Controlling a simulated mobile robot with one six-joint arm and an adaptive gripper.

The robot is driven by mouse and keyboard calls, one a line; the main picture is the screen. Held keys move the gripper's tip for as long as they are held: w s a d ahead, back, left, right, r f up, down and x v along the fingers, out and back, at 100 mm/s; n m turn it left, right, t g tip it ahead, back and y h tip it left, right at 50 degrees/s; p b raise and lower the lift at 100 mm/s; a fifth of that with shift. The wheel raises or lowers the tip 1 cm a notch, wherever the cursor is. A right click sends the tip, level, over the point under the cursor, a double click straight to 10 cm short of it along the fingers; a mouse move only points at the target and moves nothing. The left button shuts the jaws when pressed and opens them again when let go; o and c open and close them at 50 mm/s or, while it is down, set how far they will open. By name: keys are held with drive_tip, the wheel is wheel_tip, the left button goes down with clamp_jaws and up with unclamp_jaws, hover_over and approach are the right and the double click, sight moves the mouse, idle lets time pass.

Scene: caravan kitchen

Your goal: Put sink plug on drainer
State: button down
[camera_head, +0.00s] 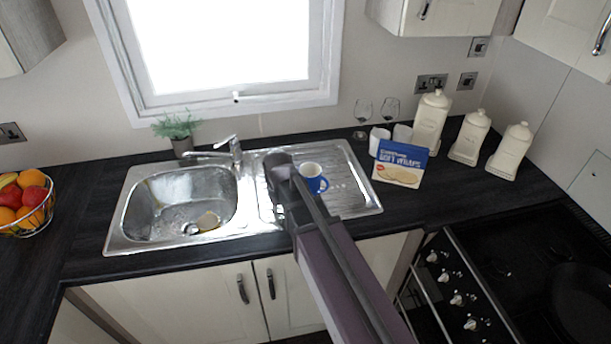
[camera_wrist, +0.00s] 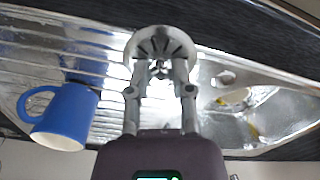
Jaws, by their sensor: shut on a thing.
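The sink plug (camera_wrist: 162,42), a round grey disc with slots, is between the fingertips of my gripper (camera_wrist: 160,70), which is shut on it. In the head view my arm hides the gripper's fingers and the plug. My arm's end is over the border between the basin and the drainer (camera_head: 358,190). The ribbed steel drainer also shows at left in the wrist view (camera_wrist: 40,65). The plug appears held above the steel, but its exact height cannot be told.
A blue mug (camera_head: 318,185) with white inside stands on the drainer, close beside my arm. The sink basin (camera_head: 165,200), left of the drainer, holds a beige object (camera_head: 208,220). The tap (camera_head: 235,152) rises behind. The drainer's right part is clear. A blue-and-white box (camera_head: 400,165) stands further right.

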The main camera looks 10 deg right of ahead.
idle(0.3)
drive_tip(key=w+d, duration=0.1)
drive_tip(key=w, duration=0.3)
drive_tip(key=w+d+f+b, duration=0.1)
drive_tip(key=w, duration=0.9)
drive_tip(key=shift+w+d+f, duration=0.15)
drive_tip(key=shift+w+d, duration=0.05)
drive_tip(key=shift+d, duration=0.2)
drive_tip(key=shift+w, duration=0.1)
drive_tip(key=shift+w, duration=0.25)
drive_tip(key=shift+w+d+f+b, duration=0.15)
drive_tip(key=shift+w+f+b, duration=0.15)
drive_tip(key=shift+f+b, duration=1.55)
drive_tip(key=shift+b, duration=0.15)
drive_tip(key=shift+f, duration=0.15)
drive_tip(key=c, duration=0.5)
unclamp_jaws()
